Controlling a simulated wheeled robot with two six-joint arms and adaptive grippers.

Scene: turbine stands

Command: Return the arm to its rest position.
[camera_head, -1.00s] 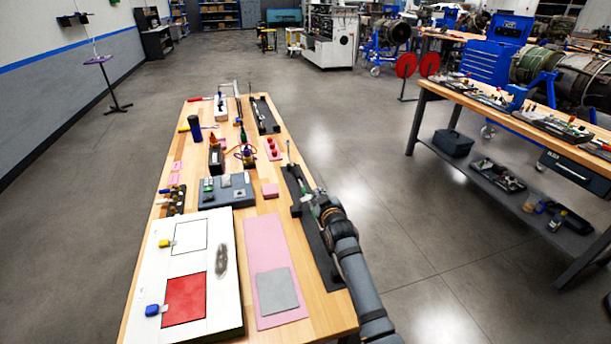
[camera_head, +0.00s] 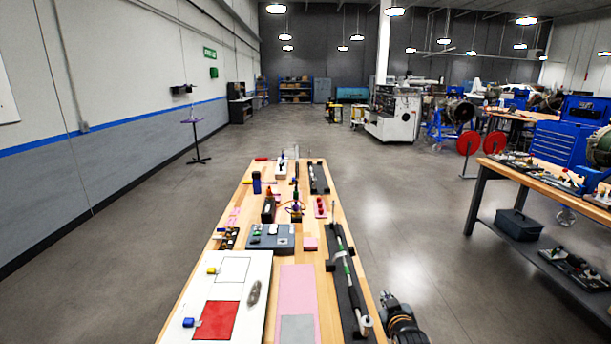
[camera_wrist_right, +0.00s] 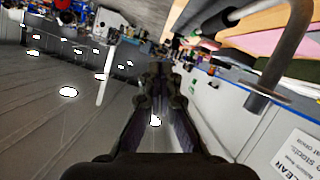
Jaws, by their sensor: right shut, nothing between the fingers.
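My right gripper (camera_head: 391,297) is at the bottom of the head view, just off the right edge of the wooden bench (camera_head: 323,222). In the right wrist view its dark fingers (camera_wrist_right: 164,82) lie together, shut and empty, beside a pale side panel (camera_wrist_right: 225,105). Left of it in the head view, a long tool (camera_head: 346,264) with a green band lies in a black holder (camera_head: 333,266) on the bench. The gripper is apart from the tool. My left gripper is not in view.
A white board (camera_head: 245,304) with a red square, a pink mat (camera_head: 297,285) and a grey case (camera_head: 257,243) occupy the bench. A second bench (camera_head: 545,178) stands at right. Open floor (camera_head: 420,225) lies between them. In the wrist view, a grey curved bar (camera_wrist_right: 290,50) is close by.

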